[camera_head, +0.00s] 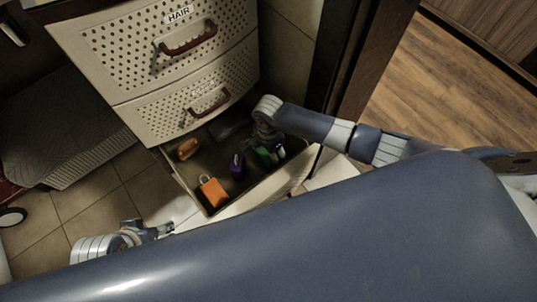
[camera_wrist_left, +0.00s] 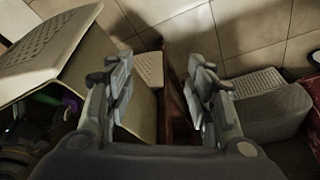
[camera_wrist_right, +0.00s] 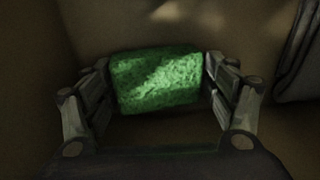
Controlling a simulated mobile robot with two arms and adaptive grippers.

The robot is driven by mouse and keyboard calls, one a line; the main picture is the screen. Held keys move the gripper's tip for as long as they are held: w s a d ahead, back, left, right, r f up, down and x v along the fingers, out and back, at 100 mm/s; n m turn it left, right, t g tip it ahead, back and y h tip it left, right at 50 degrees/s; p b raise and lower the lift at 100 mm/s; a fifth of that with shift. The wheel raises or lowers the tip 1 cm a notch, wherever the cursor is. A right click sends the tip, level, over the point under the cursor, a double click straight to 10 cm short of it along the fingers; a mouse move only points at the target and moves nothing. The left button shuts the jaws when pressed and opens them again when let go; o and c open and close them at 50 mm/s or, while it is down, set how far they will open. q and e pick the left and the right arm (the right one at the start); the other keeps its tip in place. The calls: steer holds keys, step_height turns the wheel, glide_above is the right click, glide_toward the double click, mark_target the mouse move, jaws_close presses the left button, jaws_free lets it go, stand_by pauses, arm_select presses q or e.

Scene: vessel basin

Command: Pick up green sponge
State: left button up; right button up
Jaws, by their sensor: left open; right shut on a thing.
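The green sponge (camera_wrist_right: 157,80) fills the space between the fingers of my right gripper (camera_wrist_right: 157,85) in the right wrist view, with a finger against each side. In the head view the right gripper (camera_head: 268,150) reaches into the open bottom drawer (camera_head: 178,190), and a small part of the sponge (camera_head: 264,154) shows beneath it. I cannot tell if the sponge still touches the drawer floor. My left gripper (camera_wrist_left: 162,90) is open and empty in the left wrist view. In the head view the left gripper (camera_head: 165,229) is left of the drawer's front corner.
The drawer also holds an orange padlock-shaped thing (camera_head: 214,192), a purple thing (camera_head: 237,166), an orange-brown thing (camera_head: 187,149) and a dark thing (camera_head: 228,130). Perforated drawers with handles (camera_head: 190,40) rise behind it. A grey basket (camera_head: 70,140) stands left.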

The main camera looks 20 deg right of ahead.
steer(key=shift+s+f, duration=0.1)
steer(key=shift+s, duration=0.1)
steer(key=shift+r, duration=0.2)
steer(key=shift+c, duration=0.6)
step_height(320, 180, up, 9)
steer(key=p, duration=0.3)
steer(key=shift+w+f+p, duration=0.1)
steer(key=shift+f+p, duration=0.05)
steer(key=shift+p, duration=0.25)
steer(key=shift+c, duration=1.2)
arm_select(q)
steer(key=s+f+x, duration=0.1)
steer(key=s+x, duration=0.2)
steer(key=x, duration=1)
steer(key=shift+g, duration=0.4)
arm_select(e)
steer(key=shift+r, duration=0.45)
